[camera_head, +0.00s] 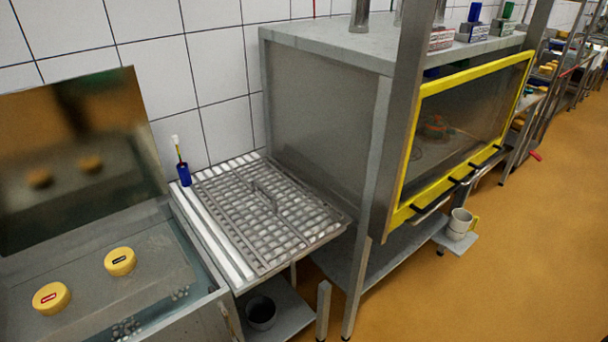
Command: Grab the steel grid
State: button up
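The steel grid (238,220) is a grey metal lattice with a small raised handle (264,195) near its middle. It lies flat over white bars on a steel stand (213,252), between the open basin on the left and the steel cabinet on the right. My gripper is not in view.
A basin (180,305) with two yellow cheeses (120,261) and a raised lid (75,150) stands at left. A blue cup with a brush (184,174) stands at the grid's back left corner. A yellow-framed cabinet (320,110) closes the right side. Open floor (510,270) lies at right.

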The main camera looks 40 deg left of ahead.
aim_at(332, 215)
jog(key=i, duration=2.4)
jog(key=u, duration=5.25)
jog(key=i, duration=0.5)
jog(key=u, duration=0.05)
